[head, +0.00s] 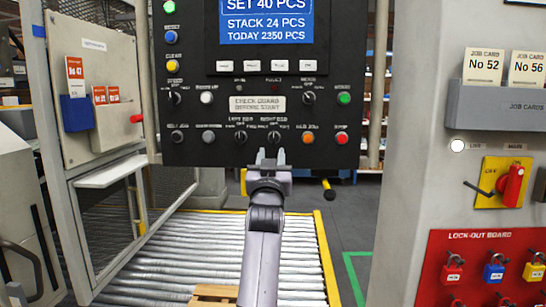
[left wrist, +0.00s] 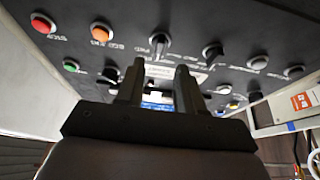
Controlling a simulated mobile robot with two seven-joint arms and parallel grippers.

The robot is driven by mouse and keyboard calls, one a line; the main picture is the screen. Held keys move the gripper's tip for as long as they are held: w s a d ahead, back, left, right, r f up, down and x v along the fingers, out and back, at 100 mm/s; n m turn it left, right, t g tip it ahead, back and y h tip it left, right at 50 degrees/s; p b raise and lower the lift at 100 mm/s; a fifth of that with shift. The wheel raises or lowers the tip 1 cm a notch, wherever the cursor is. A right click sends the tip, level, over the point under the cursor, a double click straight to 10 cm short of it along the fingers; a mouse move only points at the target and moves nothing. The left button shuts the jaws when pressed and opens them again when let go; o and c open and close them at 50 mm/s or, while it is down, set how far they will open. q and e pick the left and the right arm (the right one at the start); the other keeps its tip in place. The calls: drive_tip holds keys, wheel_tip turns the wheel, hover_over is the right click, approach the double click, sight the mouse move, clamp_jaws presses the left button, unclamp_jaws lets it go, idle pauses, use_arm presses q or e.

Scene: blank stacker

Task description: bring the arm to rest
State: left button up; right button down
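My left arm rises from the bottom middle of the head view. My left gripper (head: 270,156) is just below the bottom row of knobs on the black control panel (head: 222,118). Its two fingers stand apart with nothing seen between them. The gap also shows in the left wrist view (left wrist: 158,72), with the panel (left wrist: 228,62) and a black knob (left wrist: 160,42) beyond the fingertips. In the head view the right-bed knob (head: 274,137) is just above the fingers. I cannot tell how far they are from the panel. My right gripper is not in view.
A roller conveyor (head: 190,252) with a yellow edge lies below the panel. A grey guard cabinet (head: 92,40) stands at left. At right are a job card holder (head: 490,108), a red switch handle (head: 511,184) on yellow, and a red lock-out board (head: 480,240).

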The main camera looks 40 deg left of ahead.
use_arm(q)
drive_tip(key=shift+s+d+f, duration=0.15)
drive_tip(key=shift+s, duration=0.15)
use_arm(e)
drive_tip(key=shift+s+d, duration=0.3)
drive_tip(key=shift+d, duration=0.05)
use_arm(q)
drive_tip(key=shift+f, duration=0.1)
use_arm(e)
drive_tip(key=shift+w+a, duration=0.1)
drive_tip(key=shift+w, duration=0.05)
